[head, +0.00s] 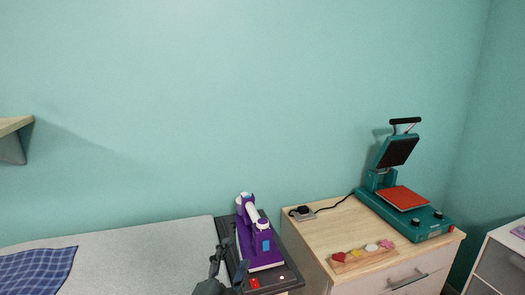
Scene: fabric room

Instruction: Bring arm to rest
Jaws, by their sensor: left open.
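My left gripper (224,244) is dark grey and shows at the bottom centre of the head view, with its fingers pointing up. It is open, and I see nothing between its fingers. In the picture it lies just left of a purple and white machine (258,243), which looks like a sewing machine, and overlaps the left edge of the dark base (291,279) under it. I cannot tell whether it touches either. My right gripper is not in view.
A grey surface (140,255) with blue checked cloth (38,272) lies left. On the wooden cabinet (312,235) at right are a teal heat press (425,226), standing open, and a small board with coloured shapes (364,260). A shelf (12,128) juts out far left.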

